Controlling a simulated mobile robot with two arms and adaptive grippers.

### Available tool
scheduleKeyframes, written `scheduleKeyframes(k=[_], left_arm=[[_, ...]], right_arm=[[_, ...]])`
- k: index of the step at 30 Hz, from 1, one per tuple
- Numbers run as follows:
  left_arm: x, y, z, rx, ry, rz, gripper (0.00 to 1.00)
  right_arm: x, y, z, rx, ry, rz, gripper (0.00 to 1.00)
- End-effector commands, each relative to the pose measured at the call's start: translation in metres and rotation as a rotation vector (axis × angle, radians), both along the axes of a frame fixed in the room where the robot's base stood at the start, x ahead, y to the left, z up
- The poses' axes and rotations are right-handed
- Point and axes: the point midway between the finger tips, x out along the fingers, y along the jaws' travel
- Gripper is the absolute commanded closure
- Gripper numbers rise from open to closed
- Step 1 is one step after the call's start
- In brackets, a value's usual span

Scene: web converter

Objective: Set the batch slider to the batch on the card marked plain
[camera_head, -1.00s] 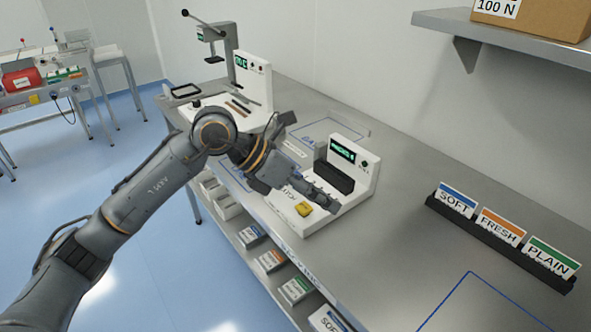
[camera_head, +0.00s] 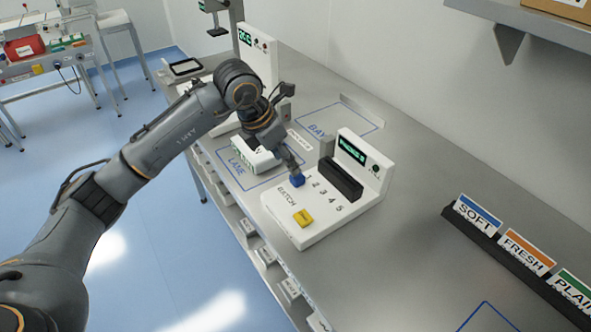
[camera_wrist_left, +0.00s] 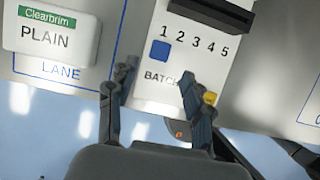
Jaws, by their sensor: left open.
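The white batch unit (camera_head: 345,215) has a row of numbers 1 to 5. Its blue slider knob (camera_head: 298,181) sits by the 1; in the left wrist view the knob (camera_wrist_left: 160,50) is just below the 1. My left gripper (camera_head: 290,160) is beside the knob in the head view. In the left wrist view its open fingers (camera_wrist_left: 157,76) are spread with nothing between them, and the knob lies just beyond the tips. The PLAIN card (camera_head: 574,290), with a green band, stands in the rack at the right, cut off by the picture edge. No batch number is readable on it. My right gripper is not in view.
A yellow button (camera_head: 302,217) and a dark slotted block (camera_head: 340,180) are on the unit. A white PLAIN box (camera_wrist_left: 50,40) lies in the LANE area. SOFT (camera_head: 478,215) and FRESH (camera_head: 527,250) cards share the rack. Bare bench lies between unit and rack.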

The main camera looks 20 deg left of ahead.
Motion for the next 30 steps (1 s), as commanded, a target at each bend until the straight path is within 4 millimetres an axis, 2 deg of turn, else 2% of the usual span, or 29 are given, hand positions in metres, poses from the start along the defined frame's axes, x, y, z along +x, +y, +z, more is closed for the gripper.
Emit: scheduleKeyframes(k=[3, 9, 15, 23, 24, 26, 30], left_arm=[[0.007, -0.007, -0.022, -0.001, 0.004, 0.0, 0.49], [0.017, -0.014, -0.053, -0.001, 0.002, 0.0, 0.49], [0.022, -0.017, -0.067, -0.001, -0.001, 0.001, 0.49], [0.023, -0.018, -0.068, -0.001, -0.002, 0.0, 0.49], [0.023, -0.018, -0.068, -0.001, -0.002, 0.0, 0.51], [0.023, -0.018, -0.068, -0.001, -0.002, 0.0, 0.63], [0.022, -0.018, -0.068, -0.001, -0.002, 0.0, 0.92]], right_arm=[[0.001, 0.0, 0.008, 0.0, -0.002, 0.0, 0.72], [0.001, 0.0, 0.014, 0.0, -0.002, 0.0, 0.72], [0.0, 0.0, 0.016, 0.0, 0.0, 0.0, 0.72], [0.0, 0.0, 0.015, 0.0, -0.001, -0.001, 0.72], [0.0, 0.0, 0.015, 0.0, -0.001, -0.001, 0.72], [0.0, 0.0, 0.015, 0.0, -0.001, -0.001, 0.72], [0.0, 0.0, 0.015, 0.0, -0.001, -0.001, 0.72]])
